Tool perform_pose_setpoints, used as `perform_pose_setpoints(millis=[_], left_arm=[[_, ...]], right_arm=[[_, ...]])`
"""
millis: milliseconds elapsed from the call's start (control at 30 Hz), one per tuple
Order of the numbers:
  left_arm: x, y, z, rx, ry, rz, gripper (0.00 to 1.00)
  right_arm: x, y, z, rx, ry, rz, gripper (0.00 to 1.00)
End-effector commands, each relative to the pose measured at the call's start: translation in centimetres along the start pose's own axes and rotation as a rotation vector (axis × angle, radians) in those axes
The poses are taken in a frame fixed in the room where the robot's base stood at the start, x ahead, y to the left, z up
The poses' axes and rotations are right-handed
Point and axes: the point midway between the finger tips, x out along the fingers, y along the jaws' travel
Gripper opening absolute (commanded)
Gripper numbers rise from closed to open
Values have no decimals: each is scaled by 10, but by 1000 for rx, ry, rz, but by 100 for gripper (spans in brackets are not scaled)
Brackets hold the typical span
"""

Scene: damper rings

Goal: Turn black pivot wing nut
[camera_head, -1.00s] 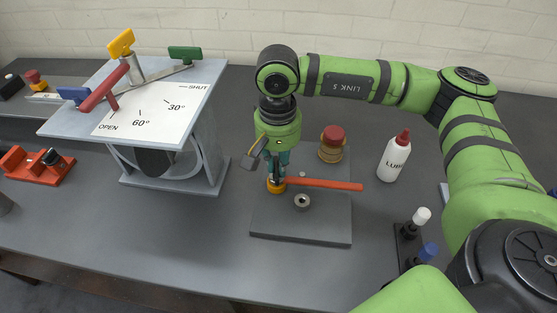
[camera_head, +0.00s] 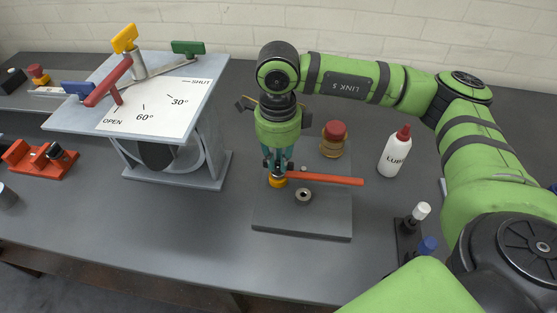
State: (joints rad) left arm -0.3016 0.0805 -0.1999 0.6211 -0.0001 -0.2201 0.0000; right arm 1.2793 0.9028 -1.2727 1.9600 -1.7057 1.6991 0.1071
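My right gripper (camera_head: 278,169) points straight down over a yellow-orange hub (camera_head: 278,183) at the left end of an orange lever (camera_head: 335,180). The lever lies across a dark grey plate (camera_head: 330,222) on the bench. The fingertips are right at the top of the hub. The black pivot wing nut cannot be made out apart from the dark fingers there, so I cannot tell whether they are closed on it. My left gripper is not in view.
A grey damper stand (camera_head: 65,120) with yellow, green, red and blue handles stands at left. A red-capped jar (camera_head: 333,145), a white bottle (camera_head: 393,157) and a rack with white and blue caps (camera_head: 408,240) are nearby. A metal ring (camera_head: 303,195) lies on the plate.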

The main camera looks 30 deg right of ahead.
Motion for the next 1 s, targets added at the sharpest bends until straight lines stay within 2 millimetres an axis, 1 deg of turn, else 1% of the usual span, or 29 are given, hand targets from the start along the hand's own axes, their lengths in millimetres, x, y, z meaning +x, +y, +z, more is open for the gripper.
perform_pose_setpoints(millis=[33, 67, 100, 533, 1000], left_arm=[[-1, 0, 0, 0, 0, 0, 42], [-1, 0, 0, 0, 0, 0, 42], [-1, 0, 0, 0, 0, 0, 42], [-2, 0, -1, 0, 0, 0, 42], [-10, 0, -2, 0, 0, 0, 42]], right_arm=[[-5, -6, 1, 8, -10, -17, 32], [-6, -6, 1, 7, -10, -17, 41], [-6, -6, 1, 6, -10, -16, 42], [-4, -3, 0, 0, -3, -9, 42], [-21, -2, 0, -3, -2, -8, 42]])
